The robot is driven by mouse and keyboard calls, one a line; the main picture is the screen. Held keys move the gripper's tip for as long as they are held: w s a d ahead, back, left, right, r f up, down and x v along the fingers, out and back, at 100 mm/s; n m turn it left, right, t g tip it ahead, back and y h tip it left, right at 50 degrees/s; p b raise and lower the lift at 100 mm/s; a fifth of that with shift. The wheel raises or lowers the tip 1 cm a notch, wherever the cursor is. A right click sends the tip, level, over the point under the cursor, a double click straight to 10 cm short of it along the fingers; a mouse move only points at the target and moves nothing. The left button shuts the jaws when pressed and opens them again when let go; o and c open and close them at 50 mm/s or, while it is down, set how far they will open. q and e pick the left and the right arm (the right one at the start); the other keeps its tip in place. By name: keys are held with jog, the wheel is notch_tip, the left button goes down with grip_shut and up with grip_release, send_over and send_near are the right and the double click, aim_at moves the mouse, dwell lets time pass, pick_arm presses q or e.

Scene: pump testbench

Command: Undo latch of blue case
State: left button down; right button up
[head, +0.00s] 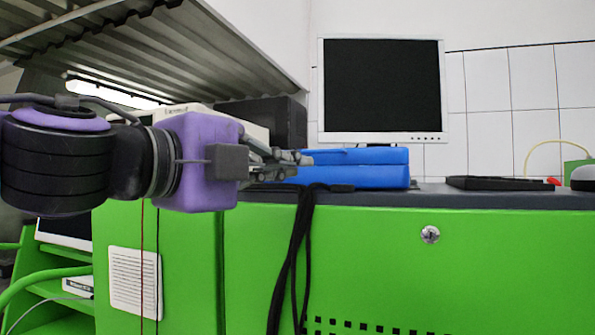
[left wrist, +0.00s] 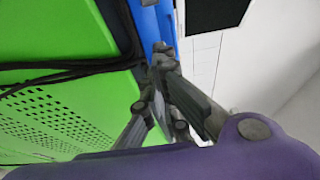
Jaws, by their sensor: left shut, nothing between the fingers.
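The blue case (head: 362,177) lies flat on the dark top of the green bench, below the monitor. Part of it also shows at the top of the left wrist view (left wrist: 150,22). My left gripper (head: 302,158) comes in from the left, its fingertips at the case's left end. In the left wrist view its fingertips (left wrist: 163,50) are close together, next to the blue case; I cannot tell whether they touch it. The gripper is shut with nothing held. The latch cannot be made out. My right gripper is not in view.
A monitor (head: 382,88) stands behind the case. A black flat object (head: 499,183) lies to the right on the bench top. Black cables (head: 297,250) hang over the green bench front (head: 380,260). A dark box (head: 268,120) stands behind my gripper.

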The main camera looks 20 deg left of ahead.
pick_arm(q)
jog(key=b+x, duration=0.1)
jog(key=x, duration=0.2)
jog(key=b+x, duration=0.1)
jog(key=x, duration=0.2)
jog(key=b+x, duration=0.1)
jog(key=x, duration=0.2)
jog(key=shift+w+f, duration=0.15)
jog(key=shift+f, duration=0.25)
jog(key=a, duration=0.1)
jog(key=a+r+p, duration=0.1)
jog(key=a, duration=0.1)
jog(key=shift+a, duration=0.45)
jog(key=shift+w+d+f, duration=0.15)
jog(key=shift+a+r+p, duration=0.25)
jog(key=shift+a+p, duration=0.5)
jog(key=shift+a, duration=0.4)
jog(key=shift+w+a+f, duration=0.1)
jog(key=shift+f, duration=0.15)
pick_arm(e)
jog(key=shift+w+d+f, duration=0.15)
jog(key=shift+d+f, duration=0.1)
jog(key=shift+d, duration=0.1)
